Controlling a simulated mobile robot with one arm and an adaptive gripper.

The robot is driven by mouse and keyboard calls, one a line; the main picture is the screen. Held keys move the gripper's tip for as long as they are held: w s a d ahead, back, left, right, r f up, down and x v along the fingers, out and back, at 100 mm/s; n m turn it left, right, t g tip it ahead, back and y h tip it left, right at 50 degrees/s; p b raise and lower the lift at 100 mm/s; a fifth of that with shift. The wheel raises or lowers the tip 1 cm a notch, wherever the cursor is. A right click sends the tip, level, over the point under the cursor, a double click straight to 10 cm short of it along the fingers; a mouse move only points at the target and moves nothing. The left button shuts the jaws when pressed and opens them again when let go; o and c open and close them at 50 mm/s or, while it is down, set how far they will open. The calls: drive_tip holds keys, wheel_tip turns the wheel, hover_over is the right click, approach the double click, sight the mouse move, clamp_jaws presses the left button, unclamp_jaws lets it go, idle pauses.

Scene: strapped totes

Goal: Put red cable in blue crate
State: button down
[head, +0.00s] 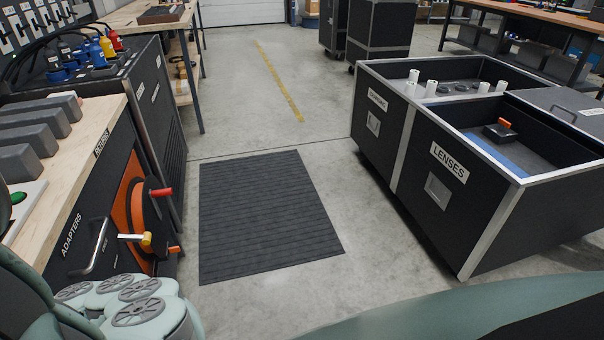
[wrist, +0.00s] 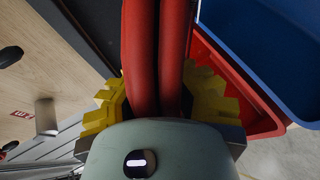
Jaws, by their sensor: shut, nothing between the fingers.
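The red cable (wrist: 155,50) shows in the wrist view as two thick red strands side by side, running from the top edge down to the green body of my gripper. My gripper (wrist: 158,98) has yellow toothed fingers to either side of the strands. It is shut with nothing gripped; the cable hides where the fingertips meet. A blue crate (wrist: 290,45), cut off by the frame, fills the upper right of the wrist view. Neither the red cable nor the blue crate can be made out in the head view.
A red bin (wrist: 262,115) is beside the blue crate. In the head view, a bench with an orange cable reel (head: 128,205) stands left. A black case labelled LENSES (head: 450,205) stands right. A dark mat (head: 265,215) lies on the clear floor between them.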

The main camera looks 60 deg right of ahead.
wheel_tip(320, 180, down, 13)
drive_tip(key=b, duration=0.7)
idle(0.4)
drive_tip(key=c, duration=1.7)
unclamp_jaws()
drive_tip(key=shift+f+b, duration=1.1)
drive_tip(key=shift+b, duration=0.6)
drive_tip(key=o, duration=0.7)
